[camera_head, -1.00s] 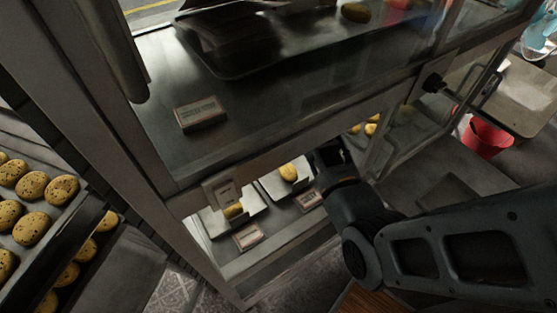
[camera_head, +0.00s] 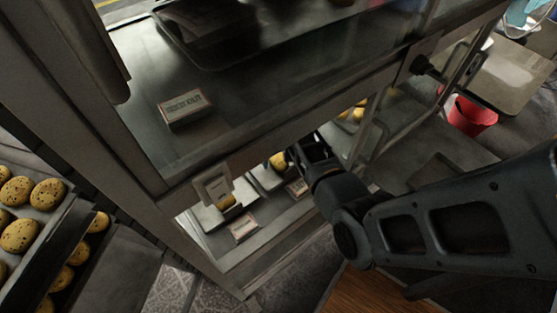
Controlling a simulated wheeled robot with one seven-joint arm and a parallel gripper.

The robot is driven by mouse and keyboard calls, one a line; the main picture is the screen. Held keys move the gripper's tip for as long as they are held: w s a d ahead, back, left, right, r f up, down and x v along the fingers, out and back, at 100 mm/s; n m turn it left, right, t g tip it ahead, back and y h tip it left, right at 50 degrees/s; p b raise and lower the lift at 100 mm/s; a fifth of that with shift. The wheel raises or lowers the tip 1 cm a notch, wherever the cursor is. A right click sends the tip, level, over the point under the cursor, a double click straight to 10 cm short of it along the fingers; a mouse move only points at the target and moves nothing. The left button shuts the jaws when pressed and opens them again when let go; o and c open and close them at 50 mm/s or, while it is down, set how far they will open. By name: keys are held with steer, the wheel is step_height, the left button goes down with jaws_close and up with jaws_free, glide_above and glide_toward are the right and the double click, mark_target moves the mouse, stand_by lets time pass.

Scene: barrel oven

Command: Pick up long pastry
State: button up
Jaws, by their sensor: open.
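A yellow-brown pastry (camera_head: 278,160) lies on a tray on the lower shelf of the glass display case (camera_head: 190,190). It is partly hidden by the case frame and by my gripper. A second pastry (camera_head: 227,201) lies on another tray (camera_head: 203,216) to its left, partly behind a hanging tag. I cannot tell which of them is the long pastry. My gripper (camera_head: 300,150) is open at the case's lower opening, just right of the first pastry. I cannot tell whether it touches the pastry.
Small label cards (camera_head: 243,227) stand in front of the lower trays. More pastries (camera_head: 352,112) lie deeper right. A rack of round cookies (camera_head: 32,192) stands at left. A red bucket (camera_head: 471,116) is at right. The case's frame bar lies close above my gripper.

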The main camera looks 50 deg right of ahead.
steer(key=c, duration=1.1)
steer(key=shift+c, duration=0.2)
